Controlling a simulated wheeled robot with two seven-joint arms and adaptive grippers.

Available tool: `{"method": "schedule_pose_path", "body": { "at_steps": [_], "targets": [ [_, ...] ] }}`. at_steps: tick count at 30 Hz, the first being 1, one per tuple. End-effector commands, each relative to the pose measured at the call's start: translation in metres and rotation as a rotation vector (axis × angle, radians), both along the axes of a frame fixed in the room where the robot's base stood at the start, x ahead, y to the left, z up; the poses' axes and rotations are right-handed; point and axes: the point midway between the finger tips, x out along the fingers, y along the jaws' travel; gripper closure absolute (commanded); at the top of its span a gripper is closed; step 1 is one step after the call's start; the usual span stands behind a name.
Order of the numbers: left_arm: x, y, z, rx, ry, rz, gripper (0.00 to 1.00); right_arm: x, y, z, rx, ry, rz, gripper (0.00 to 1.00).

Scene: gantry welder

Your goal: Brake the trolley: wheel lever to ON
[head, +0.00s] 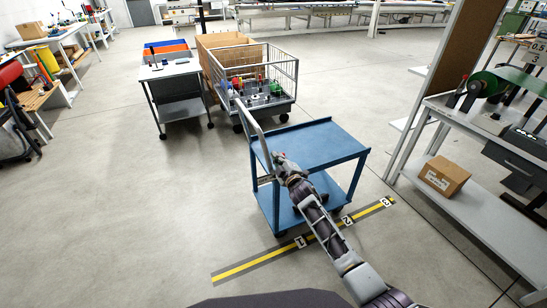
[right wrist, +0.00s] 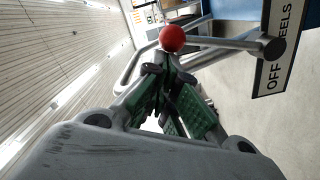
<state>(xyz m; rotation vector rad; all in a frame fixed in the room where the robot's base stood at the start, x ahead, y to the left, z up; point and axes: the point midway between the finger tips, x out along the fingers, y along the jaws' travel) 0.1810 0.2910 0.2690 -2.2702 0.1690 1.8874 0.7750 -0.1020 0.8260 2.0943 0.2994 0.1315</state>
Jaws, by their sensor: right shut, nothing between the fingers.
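The blue trolley (head: 318,143) has two shelves and a grey tube handle (head: 250,125) at its left end. My right gripper (head: 279,161) is at that handle end, above the top shelf's near left corner. In the right wrist view, a red ball knob (right wrist: 172,38) sits just beyond the fingertips of my right gripper (right wrist: 165,75). The gripper is shut and empty; I cannot tell whether it touches the knob. A sign plate (right wrist: 278,55) with "OFF" and "WHEELS" lettering is to the right of the knob. My left gripper is out of view.
A wire-sided cart (head: 262,80) and a grey table (head: 170,70) stand behind the trolley. A shelf bench with a cardboard box (head: 445,176) is at the right. A yellow-black floor strip (head: 255,264) with numbers runs at the trolley's near side. The floor to the left is clear.

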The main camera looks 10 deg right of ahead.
Motion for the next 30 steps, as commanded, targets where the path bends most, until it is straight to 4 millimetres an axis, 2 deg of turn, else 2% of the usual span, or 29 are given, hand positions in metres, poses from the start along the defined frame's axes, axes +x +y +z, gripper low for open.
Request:
{"method": "schedule_pose_path", "body": {
  "at_steps": [6, 12, 30],
  "targets": [
    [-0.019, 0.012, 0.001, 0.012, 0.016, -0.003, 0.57, 0.005, -0.016, 0.001, 0.115, 0.038, -0.001, 1.00],
    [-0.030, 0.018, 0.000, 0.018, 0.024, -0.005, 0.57, 0.008, -0.023, -0.002, 0.188, 0.061, 0.001, 1.00],
    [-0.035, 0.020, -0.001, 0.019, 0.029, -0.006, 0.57, 0.009, -0.028, -0.004, 0.216, 0.071, 0.000, 1.00]
  ]
}}
